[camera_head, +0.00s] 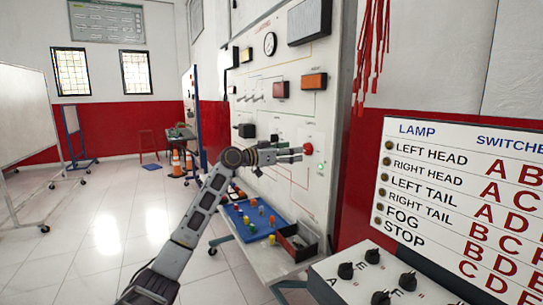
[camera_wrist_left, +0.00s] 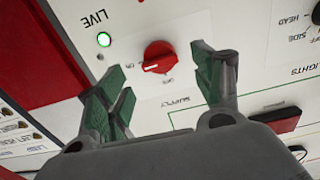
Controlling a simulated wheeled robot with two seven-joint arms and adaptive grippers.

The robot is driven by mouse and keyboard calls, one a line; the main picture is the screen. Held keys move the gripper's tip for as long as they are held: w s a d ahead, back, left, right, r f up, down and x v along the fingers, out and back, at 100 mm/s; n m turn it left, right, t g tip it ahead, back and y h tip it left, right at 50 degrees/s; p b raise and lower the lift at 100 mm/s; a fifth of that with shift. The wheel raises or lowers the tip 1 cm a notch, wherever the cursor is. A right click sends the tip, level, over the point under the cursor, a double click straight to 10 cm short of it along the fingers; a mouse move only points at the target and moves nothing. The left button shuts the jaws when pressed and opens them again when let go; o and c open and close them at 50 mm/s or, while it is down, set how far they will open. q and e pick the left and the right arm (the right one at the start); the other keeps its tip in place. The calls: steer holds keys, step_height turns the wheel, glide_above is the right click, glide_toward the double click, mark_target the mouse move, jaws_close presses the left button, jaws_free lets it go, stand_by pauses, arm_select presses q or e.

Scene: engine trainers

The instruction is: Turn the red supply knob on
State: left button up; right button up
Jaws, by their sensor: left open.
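The red supply knob (camera_head: 309,148) sits on the white upright panel (camera_head: 320,112). In the left wrist view the knob (camera_wrist_left: 158,56) carries a white mark turned toward the ON label. My left gripper (camera_head: 297,153) is at the panel beside the knob. In the wrist view my left gripper (camera_wrist_left: 160,88) is open, its green-padded fingers spread apart with the knob beyond and between them. No finger visibly touches the knob. My right gripper is in neither view.
A blue tray (camera_head: 238,226) with small coloured parts and a dark open box (camera_head: 298,240) lie on the ledge below. A lamp and switch board (camera_head: 460,200) and a black-knobbed box (camera_head: 330,268) stand at right. Red cords (camera_head: 374,50) hang above. Open floor lies left.

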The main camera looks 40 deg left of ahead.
arm_select(q)
steer(key=v, duration=0.7)
steer(key=shift+s, duration=0.3)
steer(key=shift+a, duration=0.1)
stand_by(0.7)
